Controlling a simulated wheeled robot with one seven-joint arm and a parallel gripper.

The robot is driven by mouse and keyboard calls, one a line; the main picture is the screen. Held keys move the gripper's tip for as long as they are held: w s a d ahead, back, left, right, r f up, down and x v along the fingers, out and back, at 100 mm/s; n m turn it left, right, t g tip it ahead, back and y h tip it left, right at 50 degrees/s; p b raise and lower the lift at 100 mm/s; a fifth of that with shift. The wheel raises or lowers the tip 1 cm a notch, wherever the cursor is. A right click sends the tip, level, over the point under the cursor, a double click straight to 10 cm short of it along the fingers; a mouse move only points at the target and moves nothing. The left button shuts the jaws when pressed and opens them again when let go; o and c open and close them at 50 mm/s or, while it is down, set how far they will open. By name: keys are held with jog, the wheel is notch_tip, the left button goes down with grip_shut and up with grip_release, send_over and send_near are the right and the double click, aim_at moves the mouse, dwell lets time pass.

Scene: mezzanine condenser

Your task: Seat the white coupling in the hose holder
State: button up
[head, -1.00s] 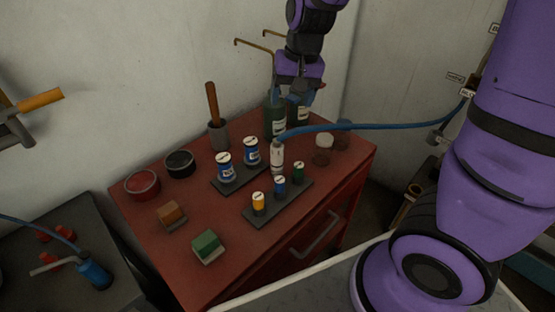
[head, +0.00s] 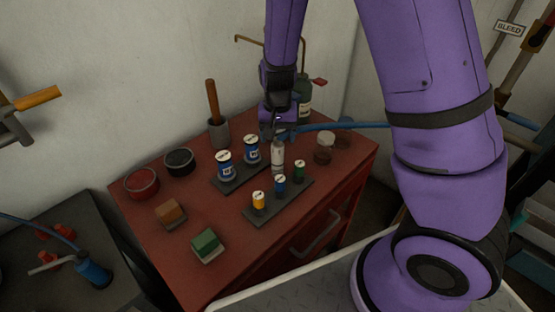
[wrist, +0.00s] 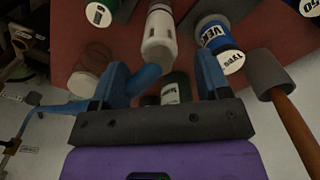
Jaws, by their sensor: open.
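The white coupling (head: 278,158) stands upright on the red cabinet, with a blue hose (head: 340,126) running from its top to the right. My gripper (head: 274,134) points down just above and behind the coupling. In the wrist view my gripper (wrist: 155,80) is open. The hose end (wrist: 145,79) shows between its blue fingers, and the white coupling (wrist: 160,38) lies just beyond them. I cannot tell whether the fingers touch the hose. I cannot pick out the hose holder with certainty.
Blue-and-white cans (head: 225,168) stand left of the coupling, and a rack (head: 263,213) with small yellow, blue and green cylinders stands in front. A grey cup with a wooden handle (head: 218,133), a bottle (head: 305,100) and jars (head: 323,153) are close by.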

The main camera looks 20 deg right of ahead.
aim_at(277, 144)
jog(key=shift+f, duration=2.95)
jog(key=c, duration=1.3)
jog(key=shift+r, duration=0.1)
